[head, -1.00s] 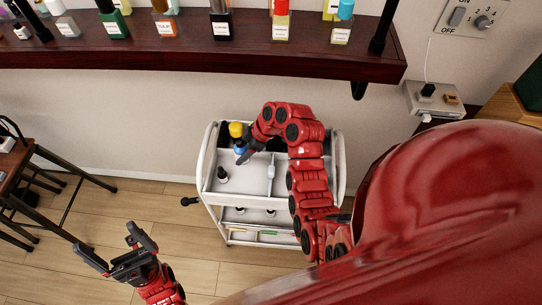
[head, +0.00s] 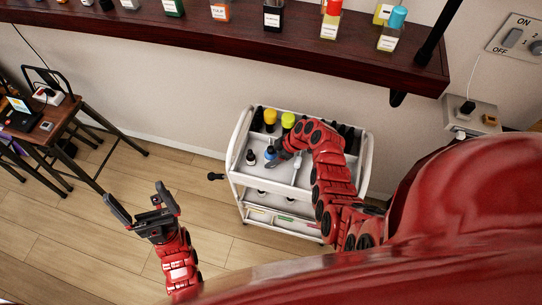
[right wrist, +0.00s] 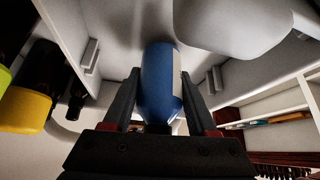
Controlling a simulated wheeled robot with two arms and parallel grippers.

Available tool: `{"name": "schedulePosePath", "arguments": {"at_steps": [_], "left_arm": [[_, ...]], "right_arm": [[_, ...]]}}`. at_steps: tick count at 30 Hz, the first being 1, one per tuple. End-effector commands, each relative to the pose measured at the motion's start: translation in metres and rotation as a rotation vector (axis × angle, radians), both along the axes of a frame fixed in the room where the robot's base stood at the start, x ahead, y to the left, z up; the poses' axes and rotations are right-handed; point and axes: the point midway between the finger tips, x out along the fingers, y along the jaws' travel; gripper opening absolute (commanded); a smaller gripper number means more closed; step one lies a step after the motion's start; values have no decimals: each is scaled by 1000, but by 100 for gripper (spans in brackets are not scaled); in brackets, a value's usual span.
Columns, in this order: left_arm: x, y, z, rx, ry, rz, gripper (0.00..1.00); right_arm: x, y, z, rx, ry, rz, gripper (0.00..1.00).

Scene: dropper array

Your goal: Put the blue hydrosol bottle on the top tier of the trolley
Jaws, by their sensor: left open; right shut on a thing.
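The blue bottle (head: 270,152) is at the left-middle of the trolley's top tier, in the larger front compartment. My right gripper (head: 274,158) is shut on it. In the right wrist view the blue bottle (right wrist: 158,80) stands between the two fingers, its dark end toward the gripper and its other end by the pale tray surface. I cannot tell whether it touches that surface. The white trolley (head: 240,180) stands against the wall. My left gripper (head: 145,208) is open and empty over the floor, left of the trolley.
A dark bottle (head: 250,157) stands left of the blue one, and a pale upright object (head: 297,160) to the right. Yellow-topped bottles (head: 288,120) and several dark ones fill the back compartment. A dark shelf (head: 200,32) with bottles runs above. A small table (head: 45,130) is at left.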

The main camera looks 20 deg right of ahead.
Motion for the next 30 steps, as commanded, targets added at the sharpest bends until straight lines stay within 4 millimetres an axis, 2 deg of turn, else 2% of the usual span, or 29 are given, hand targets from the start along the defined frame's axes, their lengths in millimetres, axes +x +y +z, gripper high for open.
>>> {"name": "schedulePosePath", "arguments": {"at_steps": [11, 17, 18, 22, 23, 30], "left_arm": [[0, 0, 1, 0, 0, 0, 100], [0, 0, -5, 0, 0, 0, 100], [0, 0, -5, 0, 0, 0, 100], [0, 0, -4, 0, 0, 0, 100], [0, 0, -4, 0, 0, 0, 100], [0, 0, -4, 0, 0, 0, 100]], "right_arm": [[-1, 0, -5, 1, 2, 0, 0], [0, 0, -10, 0, -1, -1, 0], [0, 0, -8, 0, -1, -1, 62], [0, 0, -8, -1, 0, 0, 85], [0, 0, -8, -1, 0, 0, 88], [-1, 0, -8, 0, 2, 0, 88]]}}
